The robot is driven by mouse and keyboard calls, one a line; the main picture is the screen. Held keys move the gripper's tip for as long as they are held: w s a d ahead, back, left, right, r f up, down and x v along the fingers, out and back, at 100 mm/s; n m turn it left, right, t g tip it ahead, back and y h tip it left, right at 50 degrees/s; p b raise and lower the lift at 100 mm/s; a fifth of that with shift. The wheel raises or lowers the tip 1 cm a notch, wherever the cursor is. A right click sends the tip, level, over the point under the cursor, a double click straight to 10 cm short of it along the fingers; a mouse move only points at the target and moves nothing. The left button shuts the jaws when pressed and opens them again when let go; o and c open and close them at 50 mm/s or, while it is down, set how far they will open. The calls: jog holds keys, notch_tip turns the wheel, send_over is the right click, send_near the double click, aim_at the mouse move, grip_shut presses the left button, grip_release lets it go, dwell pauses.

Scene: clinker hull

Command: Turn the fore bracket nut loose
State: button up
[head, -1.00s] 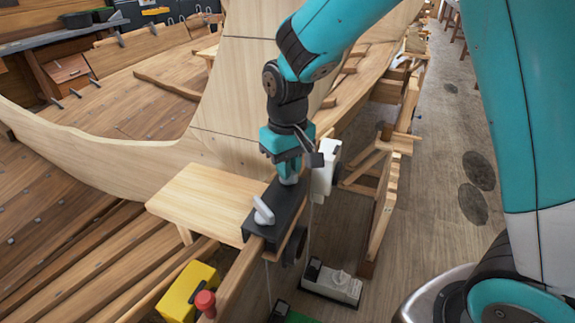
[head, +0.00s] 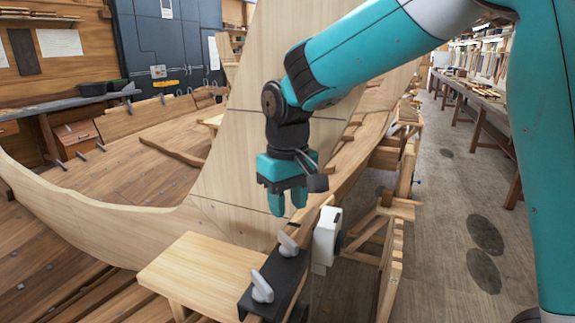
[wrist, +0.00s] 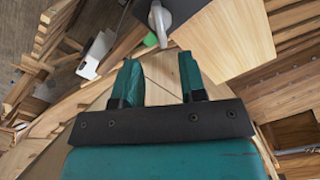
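A black bracket (head: 283,287) sits on the rail beside a pale wooden board. It carries two light grey nuts with lever-like wings: a farther nut (head: 289,244) and a nearer nut (head: 262,287). Both are in place, with wings tilted up. I cannot tell how tight either is. My gripper (head: 287,203) hangs above the farther nut, clear of it, with its teal fingers apart and nothing between them. In the wrist view the open fingers (wrist: 160,82) show with one grey nut (wrist: 160,20) beyond them, at the top edge.
A white box (head: 326,236) is fixed close to the right of the bracket. The pale board (head: 205,268) lies to its left. The tall wooden hull piece (head: 240,180) rises behind my gripper. The floor at right is open.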

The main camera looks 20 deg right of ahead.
notch_tip(320, 180, up, 9)
jog(key=b, duration=0.1)
jog(key=shift+r, duration=0.2)
jog(key=s+a+f+n+y+b, duration=0.1)
jog(key=s+a+f+n+y, duration=0.1)
jog(key=s+f, duration=0.4)
jog(key=s+a+f+n+y+b, duration=0.2)
jog(key=s+f, duration=0.5)
jog(key=s, duration=0.8)
jog(key=shift+a+n+b, duration=0.3)
jog(key=shift+n, duration=0.1)
